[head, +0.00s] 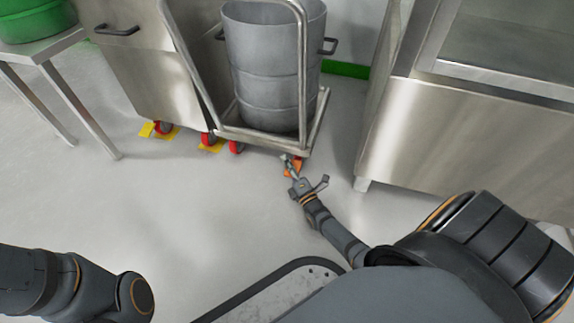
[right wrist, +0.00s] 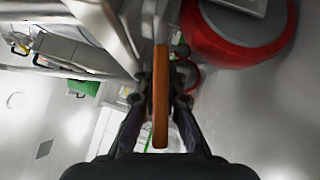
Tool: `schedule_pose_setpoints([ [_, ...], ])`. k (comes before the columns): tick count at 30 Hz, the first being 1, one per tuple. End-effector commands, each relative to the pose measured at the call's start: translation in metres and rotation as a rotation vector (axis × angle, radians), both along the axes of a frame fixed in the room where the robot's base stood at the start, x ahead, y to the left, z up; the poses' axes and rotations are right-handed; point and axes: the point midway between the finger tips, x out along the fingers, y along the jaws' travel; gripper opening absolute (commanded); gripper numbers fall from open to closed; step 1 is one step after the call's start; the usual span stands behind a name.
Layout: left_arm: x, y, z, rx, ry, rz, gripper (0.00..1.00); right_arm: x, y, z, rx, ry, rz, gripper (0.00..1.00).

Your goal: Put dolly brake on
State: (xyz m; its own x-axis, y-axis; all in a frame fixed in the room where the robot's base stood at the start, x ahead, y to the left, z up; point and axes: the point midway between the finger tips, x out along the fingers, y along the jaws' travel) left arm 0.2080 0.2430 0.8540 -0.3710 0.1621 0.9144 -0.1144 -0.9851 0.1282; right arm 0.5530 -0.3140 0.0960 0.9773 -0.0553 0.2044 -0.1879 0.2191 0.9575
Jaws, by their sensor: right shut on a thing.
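The dolly (head: 262,139) is a steel frame on red-wheeled casters with a tall push handle, and it carries a grey drum. An orange brake pedal (head: 292,168) shows low at its near right corner. My right gripper (head: 293,176) reaches down to this pedal. In the right wrist view the orange pedal (right wrist: 160,98) stands edge-on between both fingers of my right gripper (right wrist: 160,88), which is shut on it. A large red caster wheel (right wrist: 217,48) is close beside it. The end of my left arm shows at lower left; its gripper is out of view.
A grey drum (head: 270,60) stands on the dolly. A steel cabinet (head: 460,150) is at right, and a steel cart (head: 140,70) is at left of the dolly. Yellow floor marks (head: 211,146) lie near the casters. Open floor lies in front.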

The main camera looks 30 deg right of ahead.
Motion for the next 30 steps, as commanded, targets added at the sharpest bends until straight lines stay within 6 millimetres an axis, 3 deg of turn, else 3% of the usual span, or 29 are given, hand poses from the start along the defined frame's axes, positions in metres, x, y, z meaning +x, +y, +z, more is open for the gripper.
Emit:
schedule_pose_setpoints([
  [15, -0.001, 0.0, -0.002, 0.001, -0.002, 0.001, 0.4, 0.0, -0.001, -0.001, -0.016, -0.011, -0.001, 0.0],
  [16, -0.001, 0.0, -0.002, 0.001, -0.003, 0.001, 0.4, 0.0, -0.001, -0.001, -0.016, -0.011, -0.001, 0.12],
  [18, -0.001, 0.0, -0.002, 0.0, -0.004, 0.001, 0.4, 0.0, -0.001, -0.001, -0.016, -0.011, -0.001, 0.19],
  [26, -0.001, -0.001, -0.001, 0.004, -0.003, 0.003, 0.4, -0.001, 0.0, -0.001, -0.015, -0.011, 0.0, 0.19],
  [30, 0.0, -0.001, -0.002, 0.004, -0.001, 0.002, 0.4, -0.013, 0.0, -0.005, -0.016, -0.009, 0.0, 0.19],
])
